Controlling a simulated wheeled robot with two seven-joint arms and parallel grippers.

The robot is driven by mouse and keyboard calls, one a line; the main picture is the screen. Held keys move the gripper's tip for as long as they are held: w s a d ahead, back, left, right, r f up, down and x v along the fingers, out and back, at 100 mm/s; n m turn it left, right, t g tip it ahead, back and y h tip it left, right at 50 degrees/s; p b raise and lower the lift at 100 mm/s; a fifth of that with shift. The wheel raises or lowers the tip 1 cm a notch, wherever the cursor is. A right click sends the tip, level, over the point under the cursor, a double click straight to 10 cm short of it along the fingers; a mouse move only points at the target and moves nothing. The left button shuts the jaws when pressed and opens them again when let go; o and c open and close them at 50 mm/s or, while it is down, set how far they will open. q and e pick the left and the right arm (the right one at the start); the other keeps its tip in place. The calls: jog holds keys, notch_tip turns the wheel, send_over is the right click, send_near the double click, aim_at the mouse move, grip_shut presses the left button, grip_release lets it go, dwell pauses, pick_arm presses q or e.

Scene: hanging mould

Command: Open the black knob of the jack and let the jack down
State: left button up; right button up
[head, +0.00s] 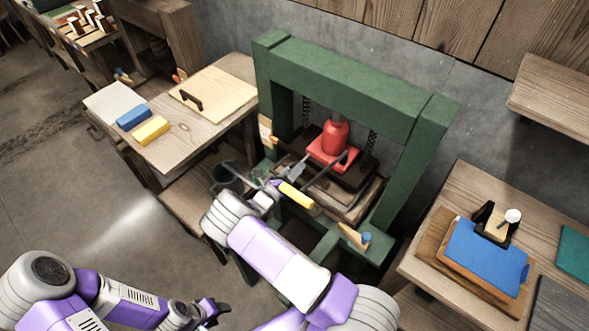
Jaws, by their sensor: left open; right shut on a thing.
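The red jack (335,138) stands upright on a red base (338,157) inside the green press frame (345,80). Its black knob cannot be made out; my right gripper and arm are in front of the jack's near left side. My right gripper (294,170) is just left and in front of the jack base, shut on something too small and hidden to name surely. A yellow grip (297,196) shows close beside it, and a dark bar runs from there toward the jack. My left gripper (216,308) is open and empty, low at the bottom, far from the jack.
Left, a wooden table (195,120) bears a board with a black handle, a blue block (134,117) and a yellow block (150,131). Right, another table (415,265) bears a blue sheet (483,255). A dark bucket (228,174) stands left of the frame. The floor at left is clear.

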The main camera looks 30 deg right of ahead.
jog(key=shift+a+f, duration=0.2)
jog(key=shift+f, duration=0.1)
jog(key=o, duration=1)
jog(key=shift+o, duration=0.2)
jog(key=shift+w, duration=0.1)
jog(key=v, duration=0.7)
jog(key=shift+s+a, duration=0.15)
jog(key=shift+s, duration=0.15)
jog(key=shift+r, duration=0.1)
